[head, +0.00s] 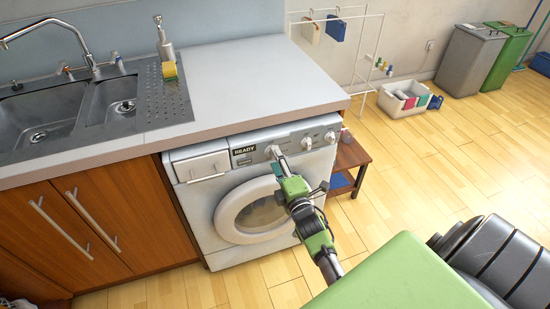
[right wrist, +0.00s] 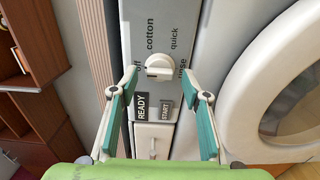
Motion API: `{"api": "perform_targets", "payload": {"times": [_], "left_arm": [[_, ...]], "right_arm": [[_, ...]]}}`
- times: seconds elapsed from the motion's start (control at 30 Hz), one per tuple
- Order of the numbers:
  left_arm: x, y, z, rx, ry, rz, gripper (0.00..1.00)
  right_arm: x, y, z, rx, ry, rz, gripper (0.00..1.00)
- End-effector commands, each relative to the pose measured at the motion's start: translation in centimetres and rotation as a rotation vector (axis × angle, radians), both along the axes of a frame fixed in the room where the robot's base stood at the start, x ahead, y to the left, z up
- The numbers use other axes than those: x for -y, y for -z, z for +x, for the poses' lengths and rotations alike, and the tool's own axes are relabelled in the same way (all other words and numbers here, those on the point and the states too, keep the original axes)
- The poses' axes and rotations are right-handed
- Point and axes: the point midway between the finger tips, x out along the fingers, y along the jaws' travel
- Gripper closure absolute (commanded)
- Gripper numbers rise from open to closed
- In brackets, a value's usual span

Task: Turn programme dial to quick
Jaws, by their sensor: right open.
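The programme dial (right wrist: 160,67) is a white round knob with a raised grip bar on the washing machine's (head: 222,180) front panel. The words cotton and quick show beside it in the right wrist view; two other labels are partly hidden by the fingers. I cannot tell which word it points to. In the head view the dial (head: 271,152) is just beyond my right gripper (head: 280,166). My right gripper (right wrist: 160,76) is open, with one finger on each side of the dial and a visible gap to each. My left gripper is not in view.
The display (right wrist: 141,106) reads READY, beside a START button (right wrist: 165,108). Two more knobs (head: 307,143) (head: 330,137) sit right of the dial. The round door (head: 232,215) is below. The worktop (head: 240,80) overhangs the panel. A small wooden table (head: 352,153) stands at right.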

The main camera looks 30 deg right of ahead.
Motion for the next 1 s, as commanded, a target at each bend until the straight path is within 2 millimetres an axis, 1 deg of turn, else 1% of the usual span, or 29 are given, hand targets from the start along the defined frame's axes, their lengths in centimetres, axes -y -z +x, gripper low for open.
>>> {"api": "perform_targets", "payload": {"times": [0.03, 0.2, 0.47, 0.5, 0.57, 0.6, 0.63, 1.0], "left_arm": [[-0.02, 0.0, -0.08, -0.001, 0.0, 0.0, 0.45], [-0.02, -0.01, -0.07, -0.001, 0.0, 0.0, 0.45], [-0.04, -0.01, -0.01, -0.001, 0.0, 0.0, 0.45], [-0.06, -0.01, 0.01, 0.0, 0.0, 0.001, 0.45], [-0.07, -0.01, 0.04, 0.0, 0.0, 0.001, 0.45], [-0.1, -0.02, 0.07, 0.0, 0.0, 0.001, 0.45], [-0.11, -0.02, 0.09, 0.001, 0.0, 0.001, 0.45], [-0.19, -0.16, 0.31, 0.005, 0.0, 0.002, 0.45]], "right_arm": [[0.14, -0.05, 0.6, 0.001, 0.0, 0.0, 0.57], [0.36, -0.02, 1.42, 0.0, 0.0, 0.0, 0.57], [0.37, 0.01, 1.46, -0.001, 0.0, 0.0, 0.57], [0.36, 0.01, 1.46, -0.001, 0.0, 0.0, 0.67], [0.36, 0.02, 1.46, -0.001, 0.0, 0.0, 0.83], [0.36, 0.01, 1.46, -0.001, 0.0, 0.0, 0.93], [0.36, 0.01, 1.45, -0.001, 0.0, 0.0, 0.95], [0.34, 0.01, 1.43, 0.008, 0.0, 0.038, 0.95]]}}
